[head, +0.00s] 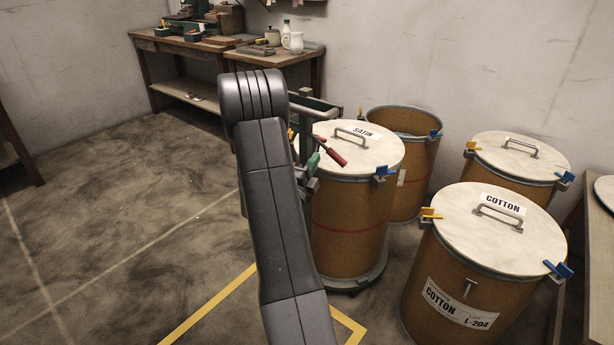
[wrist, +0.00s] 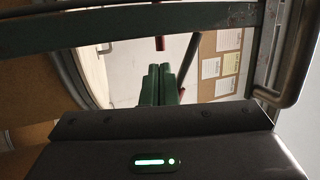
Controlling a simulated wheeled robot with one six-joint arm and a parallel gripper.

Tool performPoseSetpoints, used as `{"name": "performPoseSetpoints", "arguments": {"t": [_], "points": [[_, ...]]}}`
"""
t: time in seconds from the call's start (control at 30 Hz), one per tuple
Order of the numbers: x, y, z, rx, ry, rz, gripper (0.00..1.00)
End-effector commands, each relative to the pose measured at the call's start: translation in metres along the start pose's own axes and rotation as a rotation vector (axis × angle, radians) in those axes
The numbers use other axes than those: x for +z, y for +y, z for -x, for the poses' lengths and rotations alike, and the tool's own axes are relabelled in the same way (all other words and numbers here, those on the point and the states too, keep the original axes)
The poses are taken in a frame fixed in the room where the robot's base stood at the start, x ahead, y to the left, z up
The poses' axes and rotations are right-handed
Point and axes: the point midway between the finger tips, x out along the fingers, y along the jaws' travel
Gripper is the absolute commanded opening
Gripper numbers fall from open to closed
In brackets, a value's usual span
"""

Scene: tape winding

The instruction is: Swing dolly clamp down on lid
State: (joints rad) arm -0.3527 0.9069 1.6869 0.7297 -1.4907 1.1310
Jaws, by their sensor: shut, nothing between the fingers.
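The drum with the lid marked SATIN (head: 352,215) stands on a round wheeled dolly (head: 368,278). Its pale lid (head: 375,150) lies on top and has a bar handle. A dolly clamp with a red grip (head: 331,152) reaches over the lid's left side; whether it presses on the lid I cannot tell. My gripper (head: 312,163) has green fingers and is beside the drum's left rim, partly behind my arm. In the wrist view, the green fingers (wrist: 160,84) are together and empty, and a red grip end (wrist: 160,43) shows just beyond them.
A drum marked COTTON (head: 440,270) stands at the right, with another lidded drum (head: 510,175) behind it. An open drum (head: 408,140) stands behind the SATIN drum. A green dolly frame (head: 318,104) rises near my arm. The floor at the left is clear.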

Motion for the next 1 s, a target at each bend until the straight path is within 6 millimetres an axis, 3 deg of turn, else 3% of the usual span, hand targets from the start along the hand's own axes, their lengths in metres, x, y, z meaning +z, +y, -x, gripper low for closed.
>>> {"name": "performPoseSetpoints", "arguments": {"t": [0.1, 0.3, 0.77, 1.0], "points": [[-0.001, 0.000, -0.022, -0.002, 0.003, 0.000, 0.00], [-0.001, 0.000, -0.043, -0.001, 0.000, 0.000, 0.00], [-0.001, 0.000, -0.048, 0.002, 0.000, 0.001, 0.00], [-0.003, 0.000, -0.058, 0.097, 0.003, -0.020, 0.00]]}}
